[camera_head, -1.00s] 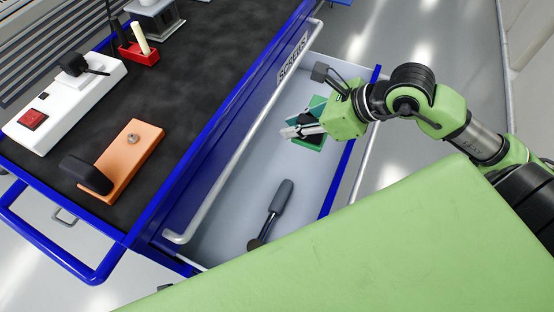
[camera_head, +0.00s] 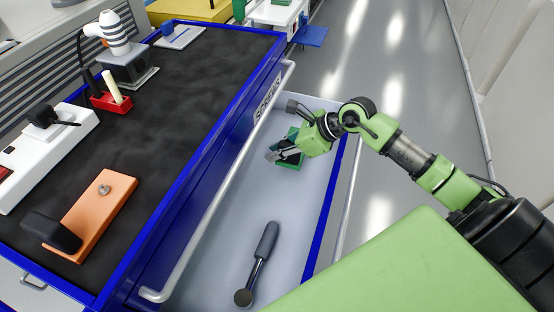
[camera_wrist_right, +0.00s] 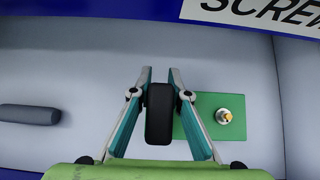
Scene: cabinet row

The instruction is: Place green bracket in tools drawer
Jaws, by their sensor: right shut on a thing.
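The green bracket (camera_head: 290,161) is a flat green plate with a brass bolt and a black block-shaped grip. It is at the far end of the open drawer (camera_head: 233,205). My right gripper (camera_head: 276,154) reaches in over the drawer's outer side. In the wrist view its fingers (camera_wrist_right: 160,86) are shut on the black grip (camera_wrist_right: 158,115), with the green plate (camera_wrist_right: 235,128) to the right. The plate is low over the drawer floor; I cannot tell whether it touches. My left gripper is not in view.
A dark-handled tool (camera_head: 266,243) lies in the near part of the drawer. The blue front above the drawer bears a SCREWS label (camera_head: 267,99) and a long handle rail (camera_head: 222,184). An orange bracket (camera_head: 103,207) and a white power strip (camera_head: 45,157) sit on the worktop.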

